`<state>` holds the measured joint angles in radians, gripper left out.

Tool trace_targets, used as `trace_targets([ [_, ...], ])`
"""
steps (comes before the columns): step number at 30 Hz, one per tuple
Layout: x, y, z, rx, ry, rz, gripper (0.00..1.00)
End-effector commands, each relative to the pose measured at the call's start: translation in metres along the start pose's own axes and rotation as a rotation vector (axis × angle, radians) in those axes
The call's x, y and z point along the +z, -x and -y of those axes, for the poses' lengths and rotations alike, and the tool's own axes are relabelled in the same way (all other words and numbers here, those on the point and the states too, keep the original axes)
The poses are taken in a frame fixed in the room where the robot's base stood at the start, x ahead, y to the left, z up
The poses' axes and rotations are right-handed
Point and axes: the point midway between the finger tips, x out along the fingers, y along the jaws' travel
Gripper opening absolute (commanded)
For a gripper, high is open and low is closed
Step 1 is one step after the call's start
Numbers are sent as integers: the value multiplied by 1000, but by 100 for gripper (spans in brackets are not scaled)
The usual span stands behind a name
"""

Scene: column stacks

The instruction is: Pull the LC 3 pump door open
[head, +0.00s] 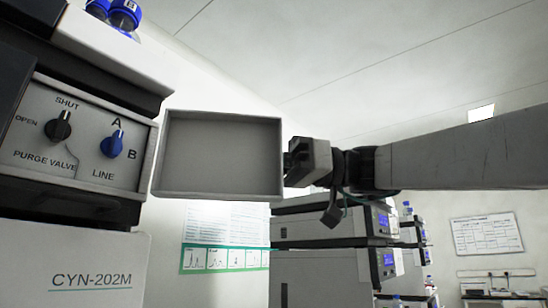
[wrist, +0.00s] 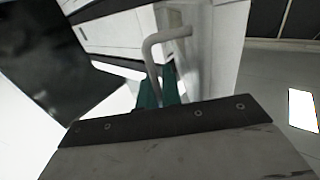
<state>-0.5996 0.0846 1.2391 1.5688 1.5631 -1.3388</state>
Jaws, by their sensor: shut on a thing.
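The pump door (head: 220,155) stands swung open, its hollow inner side facing the head camera. It joins the pump (head: 85,135) near the right edge of the front panel, which shows purge valve and line knobs. My gripper (head: 290,163) is at the door's free right edge in the head view; its fingertips are mostly hidden there. In the wrist view my gripper's teal fingers (wrist: 160,92) are shut on the grey bent door handle (wrist: 153,52). The far part of the handle sticks out beyond the fingers.
Blue-capped bottles (head: 124,14) stand on top of the pump stack. Another instrument stack (head: 325,275) stands behind and below my arm. A poster (head: 225,235) and a whiteboard (head: 487,235) hang on the walls. The space above my arm is clear.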

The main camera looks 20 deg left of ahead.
Motion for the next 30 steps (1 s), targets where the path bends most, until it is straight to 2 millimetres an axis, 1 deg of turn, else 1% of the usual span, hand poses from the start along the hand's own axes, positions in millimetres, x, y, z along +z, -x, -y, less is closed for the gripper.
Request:
trace_targets([
  [1, 0, -1, -6, 0, 0, 0, 0],
  [4, 0, -2, -11, 0, 0, 0, 0],
  [13, 0, -3, -12, 1, 0, 0, 0],
  [14, 0, -3, -12, 1, 0, 0, 12],
  [15, 0, -2, -12, 1, 0, 0, 15],
  [23, 0, -2, -12, 2, 0, 0, 15],
  [26, 0, 5, -12, 4, 0, 0, 15],
  [30, 0, 27, -13, 6, 0, 0, 15],
])
